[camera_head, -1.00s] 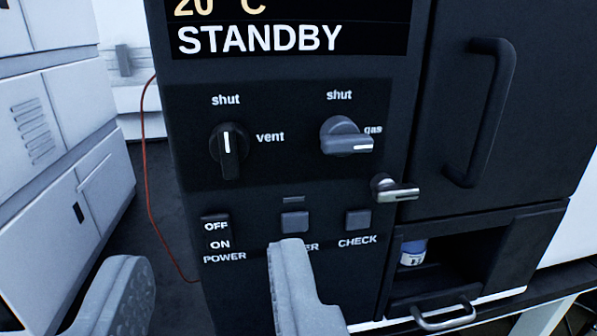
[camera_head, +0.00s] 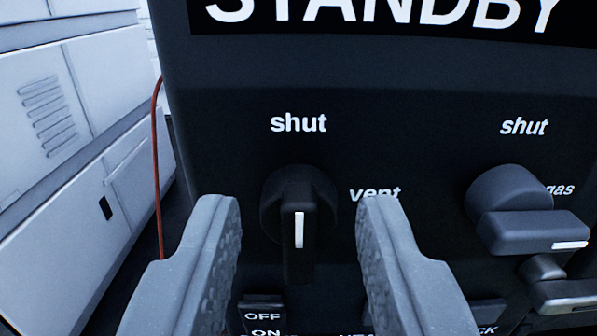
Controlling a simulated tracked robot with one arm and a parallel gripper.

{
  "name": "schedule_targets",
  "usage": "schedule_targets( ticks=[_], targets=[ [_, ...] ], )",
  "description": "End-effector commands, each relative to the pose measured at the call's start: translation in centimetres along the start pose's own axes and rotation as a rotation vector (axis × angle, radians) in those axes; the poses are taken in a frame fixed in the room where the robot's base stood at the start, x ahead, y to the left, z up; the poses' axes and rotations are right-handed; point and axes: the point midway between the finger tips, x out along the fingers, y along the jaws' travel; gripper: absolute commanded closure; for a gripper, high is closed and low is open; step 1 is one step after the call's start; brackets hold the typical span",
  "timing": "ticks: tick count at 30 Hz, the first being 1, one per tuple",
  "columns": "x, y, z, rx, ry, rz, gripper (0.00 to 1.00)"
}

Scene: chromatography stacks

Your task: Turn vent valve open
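The vent valve (camera_head: 299,215) is a black knob on the dark panel, under the word "shut" and left of the word "vent". Its handle and white mark stand vertical. My gripper (camera_head: 299,215) is open, with one grey finger to the left of the knob and one to the right. Gaps show between the knob and both fingers, so I see no contact. The right finger partly covers the area below "vent".
A grey gas knob (camera_head: 520,210) sits to the right, its handle turned toward "gas". A metal latch (camera_head: 556,285) is below it. The power switch (camera_head: 263,315) is below the vent knob. A red cable (camera_head: 158,170) hangs left of the panel, by white cabinets (camera_head: 60,120).

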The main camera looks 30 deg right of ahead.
Motion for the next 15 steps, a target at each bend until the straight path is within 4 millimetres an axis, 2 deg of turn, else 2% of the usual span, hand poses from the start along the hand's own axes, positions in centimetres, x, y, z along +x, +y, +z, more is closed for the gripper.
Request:
schedule_targets(
  ticks=[6,15],
  targets=[
    [0.99,0.01,-0.15,0.002,0.001,-0.001,0.67],
    [1.09,0.03,-0.14,0.002,0.001,-0.001,0.67]
  ],
)
